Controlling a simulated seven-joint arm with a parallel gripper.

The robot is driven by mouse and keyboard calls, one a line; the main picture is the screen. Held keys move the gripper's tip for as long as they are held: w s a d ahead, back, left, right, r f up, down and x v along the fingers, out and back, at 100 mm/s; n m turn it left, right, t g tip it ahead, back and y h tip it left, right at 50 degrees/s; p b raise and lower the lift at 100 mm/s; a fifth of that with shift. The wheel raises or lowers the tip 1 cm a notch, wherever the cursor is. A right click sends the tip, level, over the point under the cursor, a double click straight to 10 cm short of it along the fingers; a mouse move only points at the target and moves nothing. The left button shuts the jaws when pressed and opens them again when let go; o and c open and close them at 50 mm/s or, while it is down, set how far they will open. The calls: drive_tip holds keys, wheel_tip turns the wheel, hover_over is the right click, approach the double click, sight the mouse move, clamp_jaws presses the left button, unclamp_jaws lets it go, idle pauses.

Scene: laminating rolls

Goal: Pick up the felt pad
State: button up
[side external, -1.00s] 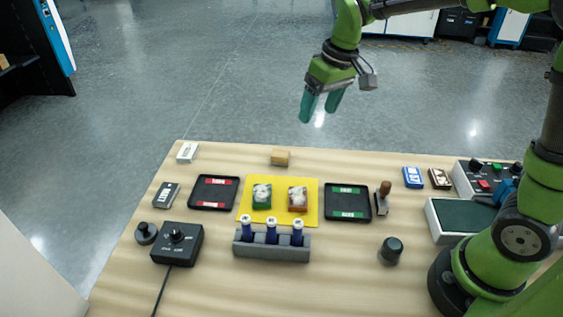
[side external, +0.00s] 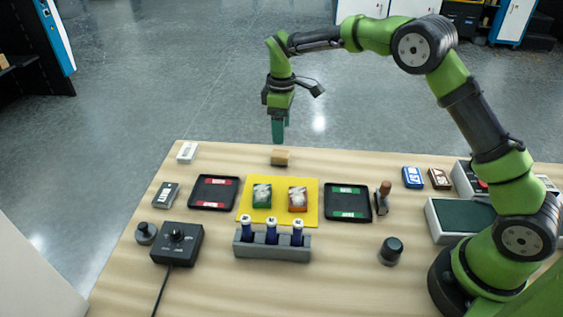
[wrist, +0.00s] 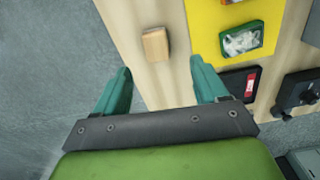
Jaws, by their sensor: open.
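A small tan block (side external: 281,158), which I take to be the felt pad, lies near the far edge of the wooden table. Its top is light and its front side is darker. In the wrist view the block (wrist: 155,44) lies beyond the fingertips, roughly in line with the gap between them. My gripper (side external: 278,140) points down just above the block in the side view and appears apart from it. The wrist view shows the two green fingers of my gripper (wrist: 161,70) spread open with nothing between them.
A yellow mat (side external: 245,213) with a green box (side external: 262,196) and an orange box (side external: 298,198) lies nearer the camera. Black trays (side external: 193,193) (side external: 369,204) flank it. A grey rack (side external: 270,252) holds blue tubes. The table around the block is clear.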

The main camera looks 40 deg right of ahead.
hover_over(280, 153)
drive_tip(key=f, duration=0.4)
drive_tip(key=shift+s+f, duration=0.25)
drive_tip(key=shift+s, duration=0.15)
drive_tip(key=f, duration=0.5)
drive_tip(key=shift+w, duration=0.4)
drive_tip(key=c, duration=1.1)
